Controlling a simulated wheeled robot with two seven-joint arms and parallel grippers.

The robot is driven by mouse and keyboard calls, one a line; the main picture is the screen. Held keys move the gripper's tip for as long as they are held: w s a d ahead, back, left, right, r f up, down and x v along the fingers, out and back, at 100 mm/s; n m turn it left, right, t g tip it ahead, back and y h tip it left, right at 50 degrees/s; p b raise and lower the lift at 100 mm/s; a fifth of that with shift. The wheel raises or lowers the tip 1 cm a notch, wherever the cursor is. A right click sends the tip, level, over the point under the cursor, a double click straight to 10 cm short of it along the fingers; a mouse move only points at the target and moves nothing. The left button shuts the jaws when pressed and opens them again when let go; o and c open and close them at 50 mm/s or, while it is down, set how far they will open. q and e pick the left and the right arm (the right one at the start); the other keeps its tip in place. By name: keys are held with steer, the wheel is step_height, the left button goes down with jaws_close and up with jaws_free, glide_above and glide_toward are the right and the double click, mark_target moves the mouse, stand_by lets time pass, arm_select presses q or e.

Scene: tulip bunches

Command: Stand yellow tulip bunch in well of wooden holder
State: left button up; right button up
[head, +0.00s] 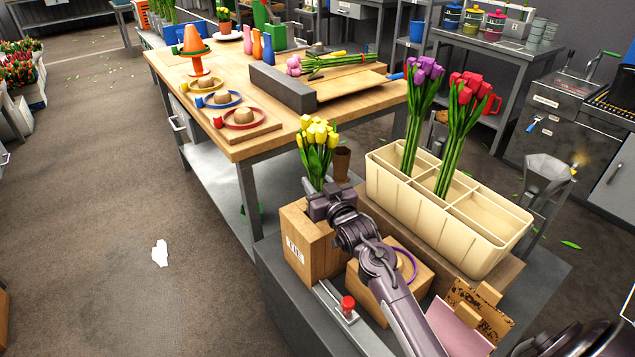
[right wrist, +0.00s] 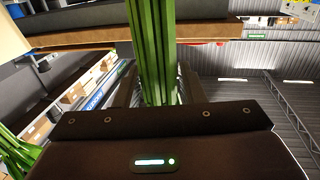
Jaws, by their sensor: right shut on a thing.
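The yellow tulip bunch (head: 318,140) is upright in the head view, with yellow heads above green leaves. My right gripper (head: 325,195) is shut on its stems, just above and in front of the wooden holder (head: 306,245), a box with a label on its front. In the right wrist view the green stems (right wrist: 153,45) run upright between the two fingers (right wrist: 157,92). The lower stem ends and most of the holder's top are hidden behind my gripper, so I cannot tell whether the stems are in the well. My left gripper is not in view.
A cream divided planter (head: 445,225) holds purple tulips (head: 420,90) and red tulips (head: 462,120) to the right. A second wooden block (head: 415,265) with a purple ring and a red-knobbed device (head: 347,305) sit close to my arm. A wooden table (head: 240,145) stands behind.

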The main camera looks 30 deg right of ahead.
stand_by(0.4)
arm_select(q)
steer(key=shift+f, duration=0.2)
arm_select(e)
steer(key=shift+f, duration=0.45)
steer(key=o, duration=1.9)
steer(key=shift+f, duration=0.1)
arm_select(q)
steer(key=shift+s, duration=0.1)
arm_select(e)
steer(key=shift+s, duration=0.65)
steer(key=s, duration=0.5)
steer(key=shift+s+a, duration=0.15)
steer(key=shift+s, duration=0.1)
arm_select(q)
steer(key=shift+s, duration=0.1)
arm_select(e)
steer(key=shift+s, duration=0.55)
